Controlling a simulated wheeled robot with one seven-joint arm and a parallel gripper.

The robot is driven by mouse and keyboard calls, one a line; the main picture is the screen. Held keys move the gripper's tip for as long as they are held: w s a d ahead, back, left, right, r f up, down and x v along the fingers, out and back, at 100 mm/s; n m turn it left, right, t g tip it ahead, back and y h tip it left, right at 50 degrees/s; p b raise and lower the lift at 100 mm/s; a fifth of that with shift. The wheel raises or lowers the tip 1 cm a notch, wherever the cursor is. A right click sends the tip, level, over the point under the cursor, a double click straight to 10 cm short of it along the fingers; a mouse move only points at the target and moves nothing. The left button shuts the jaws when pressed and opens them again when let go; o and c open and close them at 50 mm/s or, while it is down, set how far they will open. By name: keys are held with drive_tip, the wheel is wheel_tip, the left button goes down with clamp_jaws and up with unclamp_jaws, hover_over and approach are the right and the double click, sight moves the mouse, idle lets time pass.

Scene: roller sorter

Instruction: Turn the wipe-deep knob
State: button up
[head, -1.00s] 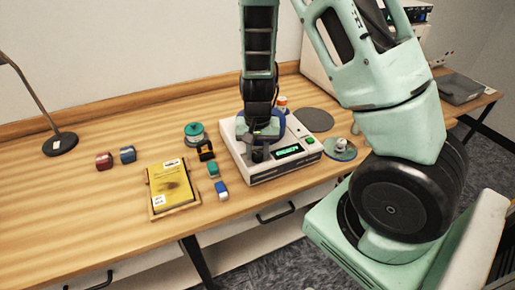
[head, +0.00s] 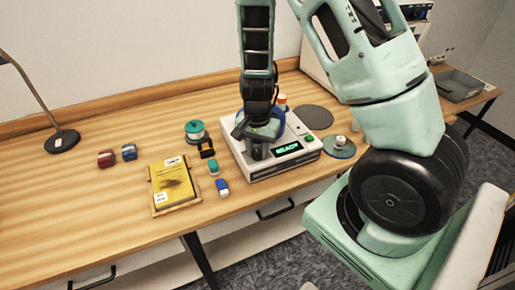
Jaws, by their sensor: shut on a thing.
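A white boxy device (head: 262,172) with a lit green display (head: 288,148) and a green button (head: 309,138) stands on the wooden desk. My gripper (head: 258,150) points down at the front left of its top face, left of the display. It is shut on what appears to be the dark wipe-deep knob there. The fingers hide most of the knob, so its turn angle and label cannot be made out. A teal and grey part shows on the device's top behind the fingers.
A yellow packet on a wooden tray (head: 158,212) lies left of the device. Small blocks, including a blue and white one (head: 222,188), and a teal round container (head: 195,131) are close by. A grey disc (head: 315,117) and a blue round dish (head: 338,147) lie to the right.

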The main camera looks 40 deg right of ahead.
sight(257, 152)
drive_tip(key=o, duration=1)
wheel_tip(257, 152, up, 17)
drive_tip(key=shift+r+p, duration=0.2)
drive_tip(key=shift+p, duration=1.05)
drive_tip(key=s+a+n+b, duration=0.1)
drive_tip(key=s+a+n, duration=0.2)
drive_tip(key=a+n, duration=0.15)
drive_tip(key=s+a+n+y+b, duration=0.1)
drive_tip(key=s+a+n, duration=0.15)
drive_tip(key=a, duration=0.35)
drive_tip(key=s+a+n, duration=0.2)
drive_tip(key=a+n, duration=0.2)
drive_tip(key=a, duration=0.2)
drive_tip(key=s+a+n, duration=0.2)
drive_tip(key=s+n, duration=0.1)
drive_tip(key=s+a+n+b, duration=0.1)
drive_tip(key=s+a+n, duration=0.1)
drive_tip(key=s+n, duration=0.1)
drive_tip(key=s+a+n, duration=0.2)
drive_tip(key=s+n, duration=0.1)
drive_tip(key=s, duration=0.2)
drive_tip(key=shift+a+f+b, duration=0.1)
drive_tip(key=shift+a+b, duration=0.05)
drive_tip(key=shift+b, duration=0.25)
